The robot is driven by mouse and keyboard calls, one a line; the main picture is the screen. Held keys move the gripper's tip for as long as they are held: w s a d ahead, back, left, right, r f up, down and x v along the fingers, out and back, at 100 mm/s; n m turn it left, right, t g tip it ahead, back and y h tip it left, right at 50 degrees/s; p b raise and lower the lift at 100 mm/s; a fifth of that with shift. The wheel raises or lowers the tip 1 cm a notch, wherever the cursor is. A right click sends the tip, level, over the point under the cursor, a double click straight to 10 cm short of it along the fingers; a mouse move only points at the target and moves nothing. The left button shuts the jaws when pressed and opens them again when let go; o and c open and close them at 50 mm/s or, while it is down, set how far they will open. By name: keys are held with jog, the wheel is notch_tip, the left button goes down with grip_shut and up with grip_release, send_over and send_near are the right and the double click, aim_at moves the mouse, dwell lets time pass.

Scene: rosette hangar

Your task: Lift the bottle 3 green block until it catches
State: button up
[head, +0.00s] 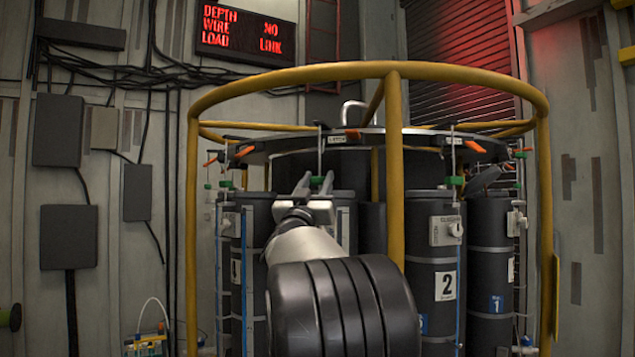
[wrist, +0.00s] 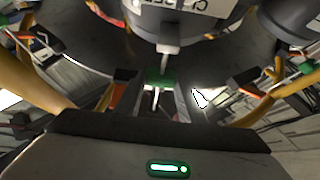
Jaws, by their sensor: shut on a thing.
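A small green block (head: 317,181) sits on a thin upright line in front of a dark grey bottle (head: 345,210) at the middle of the rosette. My arm covers most of this bottle, and I see no number on it. My gripper (head: 316,185) is shut on the green block, with a finger on either side. In the wrist view the green block (wrist: 160,77) shows between the fingertips of my gripper (wrist: 154,88), with a pale rod or fitting above it. I cannot tell whether the block has caught on anything.
A yellow guard rail (head: 396,170) stands close right of my gripper. Bottle 2 (head: 447,310) has its own green block (head: 455,180); bottle 1 (head: 492,260) stands farther right. Orange levers (head: 475,147) line the dark top ring. A red-lettered sign (head: 245,32) reads DEPTH, WIRE, LOAD, NO LINK.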

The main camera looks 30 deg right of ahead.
notch_tip(320, 180, up, 9)
jog(key=p, duration=0.3)
jog(key=shift+r, duration=0.2)
jog(key=o, duration=1.3)
jog(key=shift+f, duration=0.1)
jog(key=shift+c, duration=0.2)
jog(key=b+v, duration=0.7)
jog(key=v, duration=0.2)
dwell(0.3)
jog(key=shift+f, duration=0.1)
dwell(0.4)
